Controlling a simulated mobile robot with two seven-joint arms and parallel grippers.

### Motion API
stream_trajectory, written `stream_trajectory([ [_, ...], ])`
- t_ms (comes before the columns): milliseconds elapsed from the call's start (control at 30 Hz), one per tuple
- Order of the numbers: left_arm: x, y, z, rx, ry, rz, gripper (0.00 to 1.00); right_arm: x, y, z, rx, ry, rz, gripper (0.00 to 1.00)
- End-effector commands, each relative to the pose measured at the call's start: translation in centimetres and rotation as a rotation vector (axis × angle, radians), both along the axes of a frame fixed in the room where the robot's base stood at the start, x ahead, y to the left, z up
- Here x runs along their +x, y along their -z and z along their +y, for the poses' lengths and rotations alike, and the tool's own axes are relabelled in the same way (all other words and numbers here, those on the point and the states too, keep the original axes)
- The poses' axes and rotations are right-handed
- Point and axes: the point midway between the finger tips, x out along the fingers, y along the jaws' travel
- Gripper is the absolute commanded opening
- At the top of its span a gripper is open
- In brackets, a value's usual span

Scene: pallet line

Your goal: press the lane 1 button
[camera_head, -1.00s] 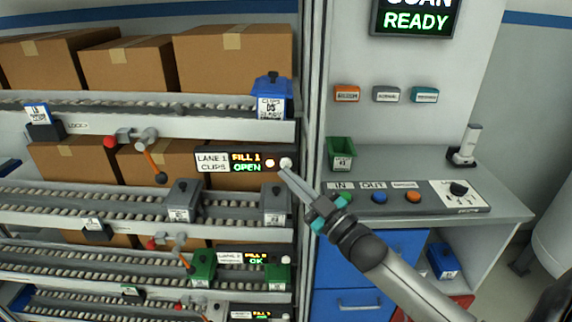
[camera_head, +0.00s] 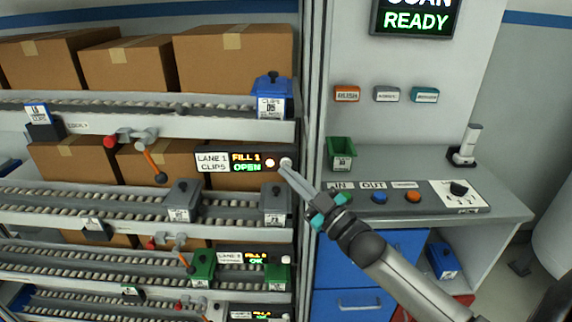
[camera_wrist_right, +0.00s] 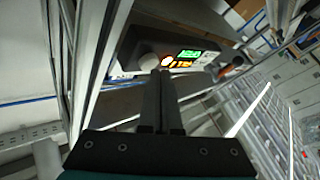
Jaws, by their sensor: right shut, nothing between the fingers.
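The lane 1 panel (camera_head: 216,161) is a dark strip on the rack reading "LANE 1 CLIPS", "FILL 1" and "OPEN". In the right wrist view the fingertips (camera_wrist_right: 160,74) end close by the button (camera_wrist_right: 148,62) and the lit lamp (camera_wrist_right: 166,62). I cannot tell whether they touch. My left gripper is not in view.
Grey bins (camera_head: 276,204) stand on the roller lane below the panel. A vertical rack post (camera_head: 315,100) stands right of the button. Further right is a grey counter (camera_head: 420,160) with a green bin (camera_head: 341,152) and coloured buttons. Brown cartons (camera_head: 232,58) fill the upper shelf.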

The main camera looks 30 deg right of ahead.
Motion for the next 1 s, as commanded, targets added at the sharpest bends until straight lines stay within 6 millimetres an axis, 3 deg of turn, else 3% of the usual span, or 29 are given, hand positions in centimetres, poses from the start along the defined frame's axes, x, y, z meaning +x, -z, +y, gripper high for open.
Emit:
stream_trajectory([
  [1000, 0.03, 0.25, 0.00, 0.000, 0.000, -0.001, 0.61, 0.75, 0.03, -0.46, 0.000, 0.000, 0.000, 0.00],
])
